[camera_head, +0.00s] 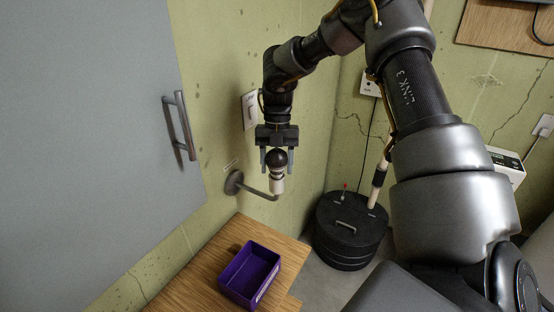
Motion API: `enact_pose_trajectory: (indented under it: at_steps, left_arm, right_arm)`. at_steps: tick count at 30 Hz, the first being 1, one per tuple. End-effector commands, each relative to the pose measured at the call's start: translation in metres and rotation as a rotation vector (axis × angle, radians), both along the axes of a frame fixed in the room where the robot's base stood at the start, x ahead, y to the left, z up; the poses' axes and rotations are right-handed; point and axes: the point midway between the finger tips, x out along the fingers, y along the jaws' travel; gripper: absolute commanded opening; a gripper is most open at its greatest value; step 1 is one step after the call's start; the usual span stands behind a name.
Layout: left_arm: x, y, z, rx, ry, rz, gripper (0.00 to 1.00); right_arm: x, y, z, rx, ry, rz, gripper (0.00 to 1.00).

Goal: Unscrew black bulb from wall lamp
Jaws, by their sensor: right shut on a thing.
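The wall lamp (236,182) has a dark round base on the green wall and a bent arm reaching right to a pale upright socket (277,184). The black bulb (277,157) sits at the top of the socket, upright. My right gripper (277,160) comes down from above with its fingers on both sides of the bulb, shut on it. The bulb and socket appear in line and touching; I cannot tell how far the thread is engaged. My left gripper is not in view.
A purple open box (250,273) stands on a wooden table (207,270) below the lamp, and looks empty. A black lidded bin (350,230) stands on the floor to the right. A grey door (80,130) with a handle (180,125) fills the left.

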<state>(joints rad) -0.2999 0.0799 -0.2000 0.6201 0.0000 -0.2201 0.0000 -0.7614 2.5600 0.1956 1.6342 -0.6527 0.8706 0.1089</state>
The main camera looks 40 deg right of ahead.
Motion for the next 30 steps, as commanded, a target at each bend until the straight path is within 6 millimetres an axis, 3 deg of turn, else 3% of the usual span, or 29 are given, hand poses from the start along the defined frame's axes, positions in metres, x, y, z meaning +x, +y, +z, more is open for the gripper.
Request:
enact_pose_trajectory:
  at_steps: [10,30]
  left_arm:
    - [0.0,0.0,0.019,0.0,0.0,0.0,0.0]
    - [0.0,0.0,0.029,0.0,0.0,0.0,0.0]
  right_arm:
    - [0.0,0.0,0.002,-0.002,0.0,0.108,0.31]
    - [0.0,0.0,0.003,-0.001,0.001,0.18,0.31]
